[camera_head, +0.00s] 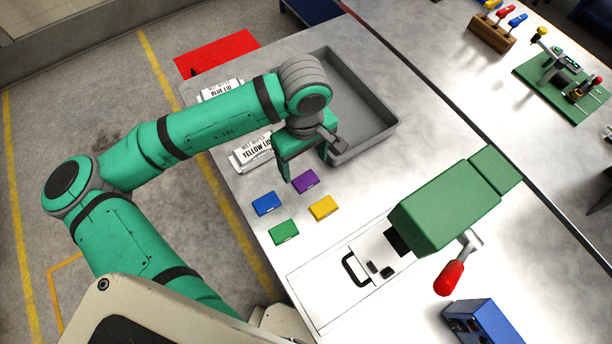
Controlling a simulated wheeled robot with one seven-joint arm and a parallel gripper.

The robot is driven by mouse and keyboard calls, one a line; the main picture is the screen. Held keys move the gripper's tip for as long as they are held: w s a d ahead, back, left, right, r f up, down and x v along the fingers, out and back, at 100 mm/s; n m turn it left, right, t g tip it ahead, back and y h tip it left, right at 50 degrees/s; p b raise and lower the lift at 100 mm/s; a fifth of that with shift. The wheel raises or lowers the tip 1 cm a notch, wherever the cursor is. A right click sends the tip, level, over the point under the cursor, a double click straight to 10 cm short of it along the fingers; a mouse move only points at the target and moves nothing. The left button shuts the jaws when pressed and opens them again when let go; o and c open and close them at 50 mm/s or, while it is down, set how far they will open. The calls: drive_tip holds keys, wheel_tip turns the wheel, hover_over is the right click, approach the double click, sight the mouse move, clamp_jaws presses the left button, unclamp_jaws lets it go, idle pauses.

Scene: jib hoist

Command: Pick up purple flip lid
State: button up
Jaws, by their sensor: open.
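The purple flip lid (305,181) lies flat on the grey metal table, in a cluster with a blue lid (266,203), a yellow lid (323,207) and a green lid (284,231). My gripper (305,168) points down just behind the purple lid, and its jaws are open. No lid shows between the fingers. I cannot tell how high the fingertips are above the table.
A grey tray (387,126) stands behind my gripper. A green machine with a red-handled lever (449,278) stands at right.

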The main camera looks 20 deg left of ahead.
sight(304, 178)
drive_tip(key=shift+s+f, duration=0.15)
drive_tip(key=shift+f, duration=2.9)
drive_tip(key=c, duration=1.1)
